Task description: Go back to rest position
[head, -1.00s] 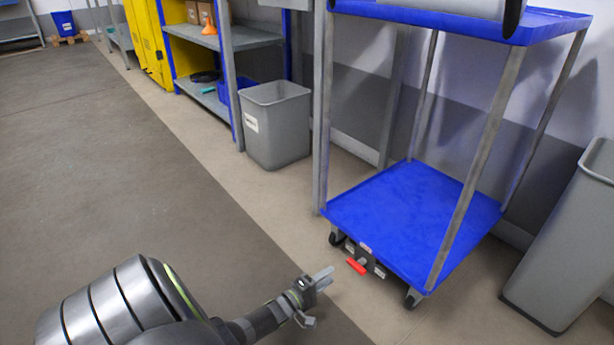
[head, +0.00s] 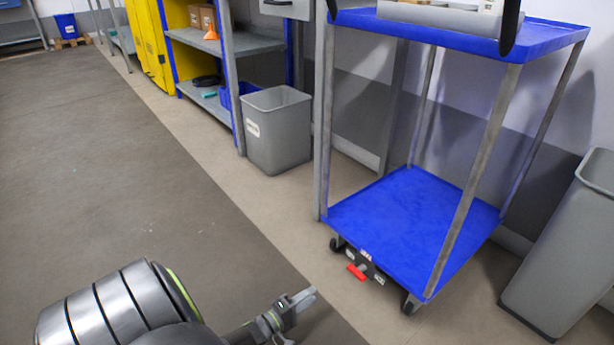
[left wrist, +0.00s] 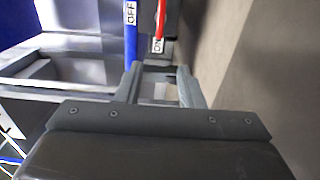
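My left gripper (head: 302,298) is low over the floor, to the left of the blue cart and apart from the red pedal (head: 357,272) at the cart's lower front edge. In the left wrist view its two fingers (left wrist: 160,84) are spread with a gap between them and hold nothing that I can see. Beyond the fingertips, a red lever (left wrist: 160,18) with an ON label and a blue bar (left wrist: 131,30) with an OFF label show. My right gripper is in neither view.
The blue cart (head: 395,215) stands on casters at the right. A grey bin (head: 277,135) stands behind it to the left, and another grey bin (head: 565,250) is at the far right. Shelving (head: 235,45) lines the wall. The floor on the left is clear.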

